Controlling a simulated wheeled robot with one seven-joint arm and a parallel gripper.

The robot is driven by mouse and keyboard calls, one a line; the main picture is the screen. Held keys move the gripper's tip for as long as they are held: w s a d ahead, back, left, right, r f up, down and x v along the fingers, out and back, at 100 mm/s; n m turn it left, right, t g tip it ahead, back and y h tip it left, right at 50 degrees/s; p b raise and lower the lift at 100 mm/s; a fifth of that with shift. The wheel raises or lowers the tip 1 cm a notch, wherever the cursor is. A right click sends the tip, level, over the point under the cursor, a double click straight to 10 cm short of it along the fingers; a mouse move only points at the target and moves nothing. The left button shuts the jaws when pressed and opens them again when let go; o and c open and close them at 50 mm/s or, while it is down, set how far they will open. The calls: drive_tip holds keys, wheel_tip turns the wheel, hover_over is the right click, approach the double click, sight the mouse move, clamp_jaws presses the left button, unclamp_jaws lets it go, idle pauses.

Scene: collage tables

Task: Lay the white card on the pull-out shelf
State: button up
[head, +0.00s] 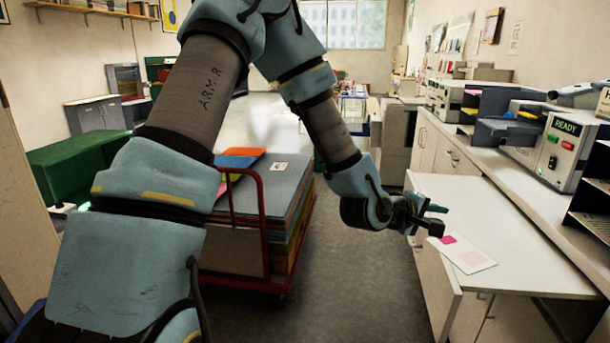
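The shelf is a pale board jutting out from the counter on the right. My gripper (437,219) is just above the shelf's left edge, beside the card's upper left end. Its two fingertips look apart, with nothing visible between them. The near fingertip is close to the card's corner; whether they touch cannot be told.
A red-framed cart (262,225) stacked with boards stands left of my gripper. A machine marked READY (566,150) and other devices stand on the counter (480,160). A dark rack (590,200) is at the right edge. The shelf's middle is clear, as is the floor (360,270).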

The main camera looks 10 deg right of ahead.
drive_tip(key=w+a+f+m+y+b, duration=0.1)
drive_tip(key=w+a+f+y, duration=0.15)
drive_tip(key=a, duration=0.65)
drive_tip(key=w+a+f+m+y+b, duration=0.1)
drive_tip(key=w+a+f+m+y, duration=0.2)
drive_tip(key=a, duration=0.6)
drive_tip(key=w+a+f+y, duration=0.1)
drive_tip(key=w+a+y, duration=0.25)
drive_tip(key=a, duration=0.55)
drive_tip(key=s+a+r+g+y+b, duration=0.1)
drive_tip(key=s+a, duration=0.3)
drive_tip(key=a, duration=0.5)
drive_tip(key=s+a+r+g+y, duration=0.1)
drive_tip(key=s+a+y, duration=0.2)
drive_tip(key=a, duration=0.7)
drive_tip(key=shift+s+a+m+g+b, duration=0.15)
drive_tip(key=shift+s+m+g+b, duration=0.2)
drive_tip(key=shift+s, duration=0.3)
drive_tip(key=shift+r, duration=0.1)
